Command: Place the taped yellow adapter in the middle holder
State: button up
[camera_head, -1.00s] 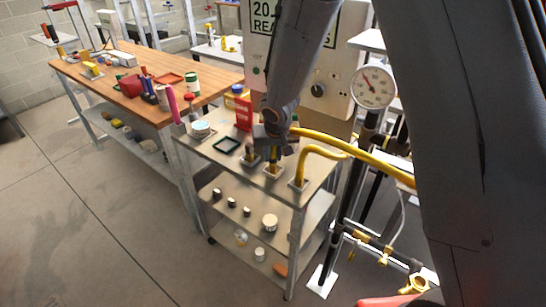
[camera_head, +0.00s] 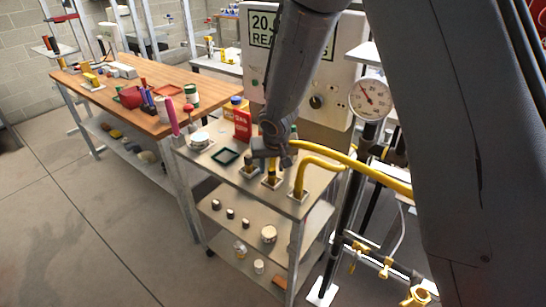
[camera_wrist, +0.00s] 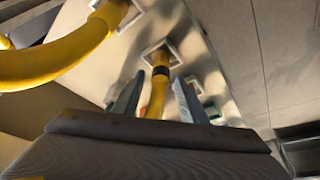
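The taped yellow adapter (camera_wrist: 159,84) has a black band near its far end. In the wrist view that end is at a square holder (camera_wrist: 174,50), apparently seated in it. In the head view this middle holder (camera_head: 272,185) is on the cart top, between two similar holders. My gripper (camera_wrist: 155,95) has one finger on each side of the adapter, with visible gaps, so it looks open. In the head view my gripper (camera_head: 270,147) is just above the holders and hides the adapter's upper part.
A bent yellow pipe (camera_head: 318,163) rises from the right holder (camera_head: 298,194) close to my gripper. The left holder (camera_head: 249,171) has a dark-topped piece in it. A green square tray (camera_head: 226,156) and red box (camera_head: 242,125) are on the cart. A gauge (camera_head: 370,98) stands right.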

jog(key=a+v, duration=0.1)
jog(key=v, duration=1.1)
jog(key=s+d+m+g, duration=0.1)
jog(key=s+d+g, duration=0.1)
jog(key=s+d, duration=1.5)
jog(key=shift+s+d+f+g+h, duration=0.15)
jog(key=shift+s+d+g+h, duration=0.15)
jog(key=shift+s, duration=0.4)
jog(key=shift+f, duration=0.1)
notch_tip(320, 180, down, 3)
jog(key=b, duration=0.2)
jog(key=shift+b, duration=0.35)
